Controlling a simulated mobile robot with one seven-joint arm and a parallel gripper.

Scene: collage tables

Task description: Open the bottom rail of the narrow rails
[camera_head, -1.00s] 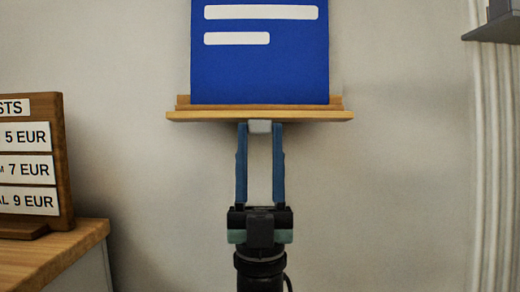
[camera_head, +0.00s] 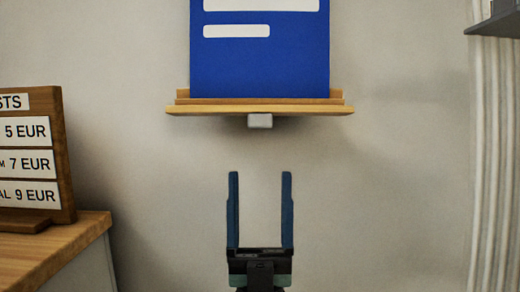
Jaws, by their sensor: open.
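A narrow wooden rail (camera_head: 185,110) is on the wall under a blue panel (camera_head: 260,70) with white bars. The panel's lower edge meets the rail, and its top is cut off by the frame. A small pale block (camera_head: 260,121) sits under the middle of the rail. My gripper (camera_head: 260,174) is below the block, fingers pointing up, open and empty. Its two blue fingers stand apart, left and right of the block's line, with a clear gap of wall between their tips and the rail. No upper rail shows.
A wooden price board (camera_head: 67,160) stands on a wooden-topped counter (camera_head: 85,235) at the lower left. A grey shelf (camera_head: 497,26) and pale vertical pipes (camera_head: 492,160) are at the right edge. The wall around my gripper is bare.

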